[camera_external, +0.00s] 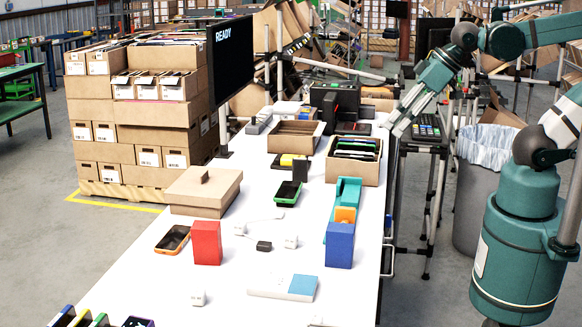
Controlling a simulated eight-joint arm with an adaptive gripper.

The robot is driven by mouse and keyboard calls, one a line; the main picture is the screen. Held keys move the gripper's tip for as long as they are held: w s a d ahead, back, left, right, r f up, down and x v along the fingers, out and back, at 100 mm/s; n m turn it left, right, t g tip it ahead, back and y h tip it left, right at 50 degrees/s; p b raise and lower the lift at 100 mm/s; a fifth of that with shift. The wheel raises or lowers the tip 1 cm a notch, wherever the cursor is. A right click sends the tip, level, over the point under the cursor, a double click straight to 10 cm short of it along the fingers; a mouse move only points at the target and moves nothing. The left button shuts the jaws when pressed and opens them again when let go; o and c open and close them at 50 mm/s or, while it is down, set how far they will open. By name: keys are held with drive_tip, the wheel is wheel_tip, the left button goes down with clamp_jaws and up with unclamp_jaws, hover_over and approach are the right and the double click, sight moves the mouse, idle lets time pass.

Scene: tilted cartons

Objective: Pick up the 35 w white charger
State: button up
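Small white charger-like blocks lie on the white table (150,285): one (239,229) left of centre, one (291,242) right of a small black block (264,246), and one (198,298) nearer the front. I cannot read any label, so I cannot tell which is the 35 w charger. My gripper (395,125) is beyond them, near the table's right edge beside an open carton. It is apart from all the white blocks. Its fingers are too small to tell whether they are open or shut.
A closed carton (205,195) and an open carton (354,170) stand behind. A black screen (230,80) rises at the left edge.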

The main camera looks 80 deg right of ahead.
drive_tip(key=w+a+f+n+t+b, duration=0.1)
drive_tip(key=w+a+f+n+b, duration=0.2)
drive_tip(key=w+a+n, duration=0.35)
drive_tip(key=w+a+f+n+t+b, duration=0.1)
drive_tip(key=w+a+f+n+b, duration=0.2)
drive_tip(key=w+n, duration=0.55)
drive_tip(key=w+a+f+n+t+b, duration=0.1)
drive_tip(key=w+a+f+n+b, duration=0.15)
drive_tip(key=w+a+n, duration=0.55)
drive_tip(key=w+a+f+n+t+b, duration=0.1)
drive_tip(key=w+a+f+n+b, duration=0.1)
drive_tip(key=a, duration=0.6)
drive_tip(key=w+a+f+n+t+y+b, duration=0.1)
drive_tip(key=w+a+f+n+b, duration=0.1)
drive_tip(key=w+a+f+n, duration=0.2)
drive_tip(key=w+a+f+n+t+b, duration=0.1)
drive_tip(key=w+a+f+n+b, duration=0.1)
drive_tip(key=w+a+f+n, duration=0.2)
drive_tip(key=shift+w+a+f+n, duration=0.1)
drive_tip(key=shift+a+f+n, duration=0.5)
drive_tip(key=shift+a+f, duration=0.9)
drive_tip(key=shift+s+a+f+n, duration=0.1)
drive_tip(key=shift+a+f+n, duration=0.65)
drive_tip(key=shift+a, duration=1.2)
drive_tip(key=shift+w+a+f+n, duration=0.1)
drive_tip(key=shift+a+f+n, duration=0.35)
drive_tip(key=shift+a+f, duration=1.1)
drive_tip(key=shift+a+f+n+y, duration=0.15)
drive_tip(key=shift+a+n+y, duration=0.2)
drive_tip(key=shift+a, duration=0.45)
